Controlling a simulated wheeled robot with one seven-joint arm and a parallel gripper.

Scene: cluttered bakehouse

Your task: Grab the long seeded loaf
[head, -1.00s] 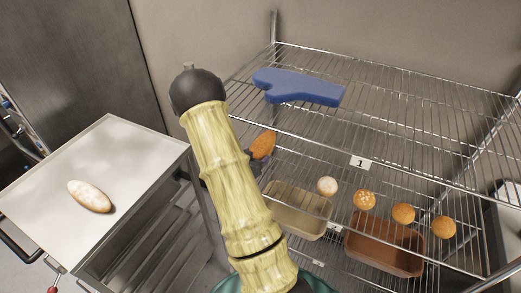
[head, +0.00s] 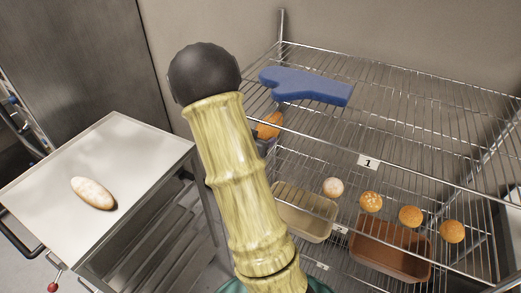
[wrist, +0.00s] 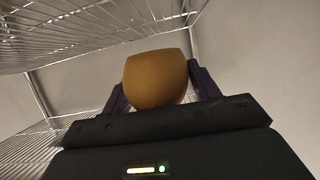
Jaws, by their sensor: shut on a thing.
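A brown oblong loaf (head: 269,126) shows just past my arm at the left end of the rack in the head view. It is partly hidden there by my arm. In the wrist view the loaf (wrist: 156,77) sits between the two dark fingers of my gripper (wrist: 158,88), which are shut on it. The loaf looks smooth and golden brown, and I cannot make out seeds on it. Its far end is hidden in the wrist view.
A wire rack holds a blue oven mitt (head: 306,86) on top. Below are several round rolls (head: 371,202), a beige tub (head: 307,213) and a brown tub (head: 391,251). A pale floured loaf (head: 94,193) lies on a steel cart (head: 118,140) at left.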

